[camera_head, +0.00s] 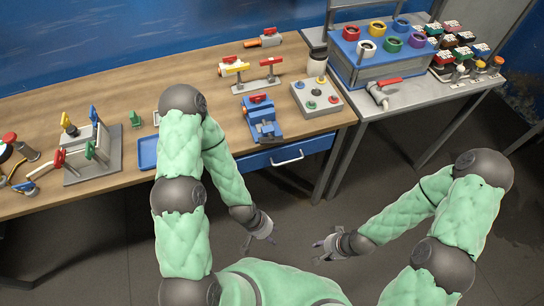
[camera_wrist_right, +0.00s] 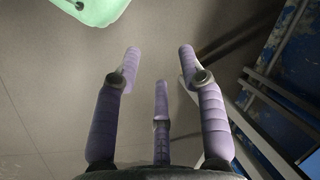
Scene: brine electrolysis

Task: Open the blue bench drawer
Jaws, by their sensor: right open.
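The blue bench drawer (camera_head: 318,146) is under the right end of the wooden bench, with a pale bar handle (camera_head: 288,157) on its front. Its front looks flush with the bench, so it appears closed. Its left part is hidden behind my left arm. My left gripper (camera_head: 261,240) hangs below and in front of the drawer, apart from it, with its fingers apart and empty. My right gripper (camera_head: 320,244) is low over the floor, right of the left one and away from the handle. In the right wrist view, it (camera_wrist_right: 160,75) is open with nothing between its fingers.
The wooden bench (camera_head: 130,88) carries a blue vise (camera_head: 261,120), a grey button box (camera_head: 316,98) and a blue tray (camera_head: 148,152). A grey side table (camera_head: 410,98) with a blue case (camera_head: 380,60) stands at right. Floor in front of the drawer is clear.

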